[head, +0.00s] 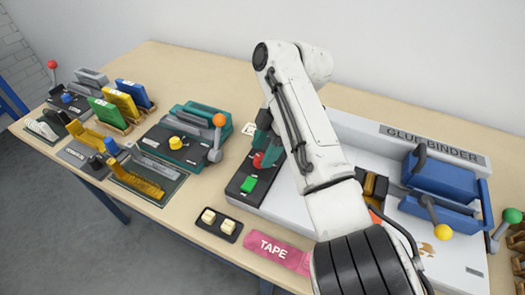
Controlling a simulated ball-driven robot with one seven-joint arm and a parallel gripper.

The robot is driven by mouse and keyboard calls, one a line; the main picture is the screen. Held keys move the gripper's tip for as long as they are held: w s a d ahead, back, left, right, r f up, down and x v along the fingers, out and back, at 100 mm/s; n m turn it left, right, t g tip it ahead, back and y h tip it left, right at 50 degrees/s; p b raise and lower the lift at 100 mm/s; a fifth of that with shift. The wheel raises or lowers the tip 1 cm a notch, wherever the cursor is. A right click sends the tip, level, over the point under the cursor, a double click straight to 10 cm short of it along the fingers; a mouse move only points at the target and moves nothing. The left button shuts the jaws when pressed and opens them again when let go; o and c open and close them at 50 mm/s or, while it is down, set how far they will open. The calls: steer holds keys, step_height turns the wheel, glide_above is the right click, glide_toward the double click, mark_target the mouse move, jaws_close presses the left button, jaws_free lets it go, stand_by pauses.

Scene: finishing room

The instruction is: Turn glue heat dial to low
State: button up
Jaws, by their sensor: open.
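The glue binder is a long white machine (362,130) on the right half of the bench, with a grey plate reading GLUE BINDER (432,143). I cannot tell whether the red knob is the glue heat dial, and no setting marks are readable. My white arm crosses the machine and covers part of it. My gripper is hidden behind the arm, so I cannot see its fingers or what is near them.
A blue clamp (440,175) with a yellow-ball lever (442,231) is on the binder's right. A green-ball lever (512,215) stands at the right edge. Teal (183,140) and other small machines fill the left bench. A pink TAPE strip (275,250) lies in front.

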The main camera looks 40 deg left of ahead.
steer(key=v, duration=0.9)
steer(key=shift+b, duration=0.4)
